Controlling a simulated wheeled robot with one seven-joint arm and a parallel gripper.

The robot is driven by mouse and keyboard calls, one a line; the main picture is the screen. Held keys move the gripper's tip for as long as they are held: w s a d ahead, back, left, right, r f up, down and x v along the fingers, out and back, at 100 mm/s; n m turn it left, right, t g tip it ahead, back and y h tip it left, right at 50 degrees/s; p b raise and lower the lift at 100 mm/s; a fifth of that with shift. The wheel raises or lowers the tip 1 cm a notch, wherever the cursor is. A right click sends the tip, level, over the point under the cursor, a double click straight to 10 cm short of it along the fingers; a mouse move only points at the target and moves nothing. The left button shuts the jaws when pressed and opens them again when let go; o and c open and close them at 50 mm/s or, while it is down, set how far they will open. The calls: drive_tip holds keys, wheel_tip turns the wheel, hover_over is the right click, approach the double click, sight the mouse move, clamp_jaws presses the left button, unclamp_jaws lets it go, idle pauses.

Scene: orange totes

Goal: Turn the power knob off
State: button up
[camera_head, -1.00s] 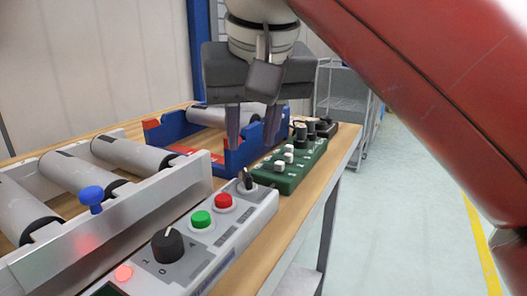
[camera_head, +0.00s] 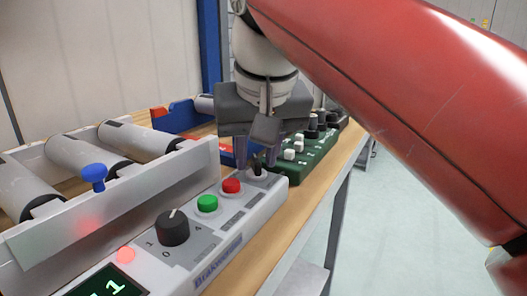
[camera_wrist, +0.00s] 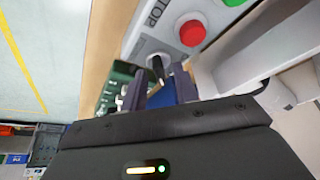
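A grey control box (camera_head: 225,262) holds a black rotary knob (camera_head: 172,227) with a white pointer line and marks around it. A green button (camera_head: 207,203) and a red button (camera_head: 231,186) sit beyond it. A small black lever-like switch (camera_head: 257,166) stands at the box's far end. No label reading power is legible. My gripper (camera_head: 256,158) is open and empty, its fingers pointing down around or just behind that switch; contact cannot be told. In the wrist view, the switch (camera_wrist: 158,66) shows just beyond and between the fingertips (camera_wrist: 158,88).
A roller conveyor with a metal side rail (camera_head: 130,205) and a blue knob (camera_head: 94,174) lies left of the box. A green control box (camera_head: 305,160) stands behind. The wooden table edge (camera_head: 300,215) runs along the right, with open floor beyond.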

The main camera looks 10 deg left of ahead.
clamp_jaws()
drive_tip(key=shift+r+n, duration=0.1)
drive_tip(key=shift+n, duration=0.3)
drive_tip(key=n+y+p, duration=0.1)
drive_tip(key=n+p, duration=0.1)
drive_tip(key=shift+d+n, duration=0.1)
drive_tip(key=shift+n, duration=0.3)
drive_tip(key=n+g+y+p, duration=0.1)
drive_tip(key=n+g+p, duration=0.1)
drive_tip(key=n, duration=0.2)
drive_tip(key=shift+w, duration=0.15)
drive_tip(key=n+g, duration=0.1)
drive_tip(key=n, duration=0.2)
drive_tip(key=n+g+p, duration=0.1)
drive_tip(key=n, duration=0.1)
drive_tip(key=shift+w+d+n+y, duration=0.1)
drive_tip(key=shift+w+n+y, duration=0.1)
drive_tip(key=shift+n+y, duration=0.2)
drive_tip(key=shift+n+g, duration=0.9)
drive_tip(key=shift+n, duration=1.4)
drive_tip(key=shift+h, duration=0.3)
